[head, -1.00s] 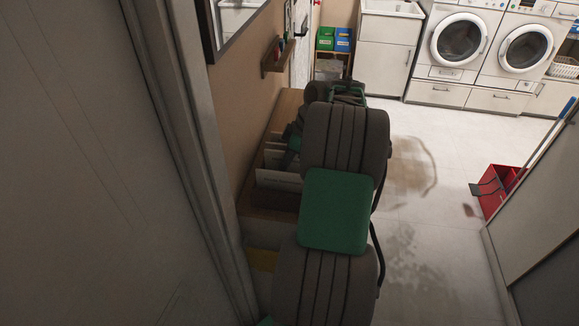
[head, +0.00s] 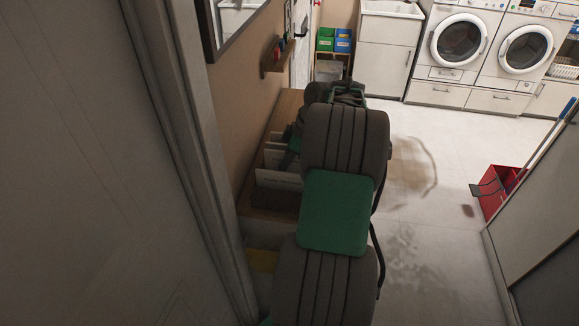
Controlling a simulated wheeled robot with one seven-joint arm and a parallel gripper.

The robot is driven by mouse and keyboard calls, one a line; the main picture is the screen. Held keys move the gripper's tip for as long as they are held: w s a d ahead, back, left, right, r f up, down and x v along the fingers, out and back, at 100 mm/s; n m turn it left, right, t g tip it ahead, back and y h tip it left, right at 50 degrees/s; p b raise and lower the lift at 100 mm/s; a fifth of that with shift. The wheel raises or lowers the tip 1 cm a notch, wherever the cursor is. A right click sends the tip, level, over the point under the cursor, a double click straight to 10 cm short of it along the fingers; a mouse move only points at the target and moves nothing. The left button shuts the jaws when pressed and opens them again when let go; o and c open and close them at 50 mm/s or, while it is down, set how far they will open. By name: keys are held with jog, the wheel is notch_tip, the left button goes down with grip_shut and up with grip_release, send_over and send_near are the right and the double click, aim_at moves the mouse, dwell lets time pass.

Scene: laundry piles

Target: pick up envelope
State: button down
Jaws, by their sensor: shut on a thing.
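White envelopes (head: 279,180) stand upright, one behind another, in a brown holder (head: 272,200) on a wooden surface along the left wall. My gripper (head: 287,160) is at the right side of the rear envelopes and is shut on an envelope (head: 273,158). My arm hides much of the gripper and the right side of the holder, so the exact grip does not show.
A wooden top (head: 286,105) runs along the wall under a small shelf (head: 277,58). Washing machines (head: 459,42) and a white cabinet (head: 383,68) stand at the back. A red bin (head: 497,190) stands at right.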

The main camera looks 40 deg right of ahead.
notch_tip(320, 180, up, 18)
jog(key=p, duration=0.5)
jog(key=shift+r, duration=0.25)
dwell(0.3)
